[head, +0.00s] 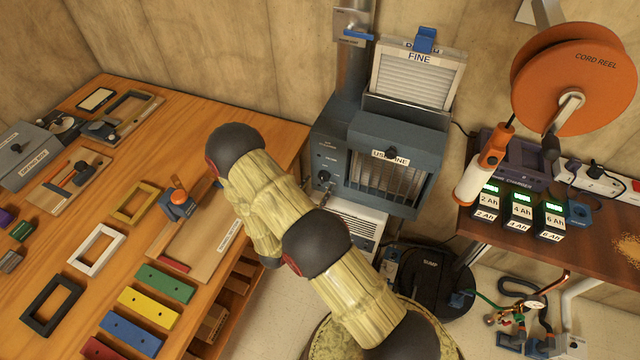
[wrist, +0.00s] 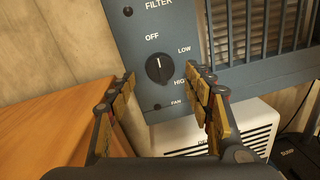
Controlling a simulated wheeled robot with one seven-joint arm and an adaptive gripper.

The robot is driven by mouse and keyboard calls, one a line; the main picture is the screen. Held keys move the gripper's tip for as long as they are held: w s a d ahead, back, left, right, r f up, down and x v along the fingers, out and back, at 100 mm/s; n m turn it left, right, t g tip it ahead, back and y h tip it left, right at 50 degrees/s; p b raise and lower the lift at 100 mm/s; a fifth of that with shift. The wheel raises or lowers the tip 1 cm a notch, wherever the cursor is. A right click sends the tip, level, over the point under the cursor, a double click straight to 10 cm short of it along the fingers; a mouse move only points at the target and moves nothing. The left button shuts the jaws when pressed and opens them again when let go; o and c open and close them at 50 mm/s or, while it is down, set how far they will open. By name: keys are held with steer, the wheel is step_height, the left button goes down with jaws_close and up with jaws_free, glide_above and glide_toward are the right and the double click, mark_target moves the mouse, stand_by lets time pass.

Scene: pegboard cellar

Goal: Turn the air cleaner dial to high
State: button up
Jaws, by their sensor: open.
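The air cleaner (head: 340,133) is a blue-grey box with a slatted front, standing right of the workbench in the head view. Its round black dial (wrist: 159,69) shows in the wrist view on the front panel, with OFF above it, LOW to the upper right and HIGH to the lower right. The dial's white mark points up, towards OFF. My gripper (wrist: 166,82) is open, with one finger on each side of the dial in the picture. I cannot tell whether either finger touches it. In the head view my arm reaches beside the cleaner, and the gripper is not clear there.
A filter marked FINE (head: 417,76) stands on top of the cleaner. The wooden workbench (head: 110,215) on the left carries frames, coloured blocks and trays. A white vented unit (head: 355,222) sits below the cleaner. A shelf with batteries and an orange cord reel (head: 560,85) is at right.

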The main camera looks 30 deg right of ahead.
steer(key=shift+x, duration=1.4)
steer(key=shift+c, duration=0.6)
steer(key=c, duration=1)
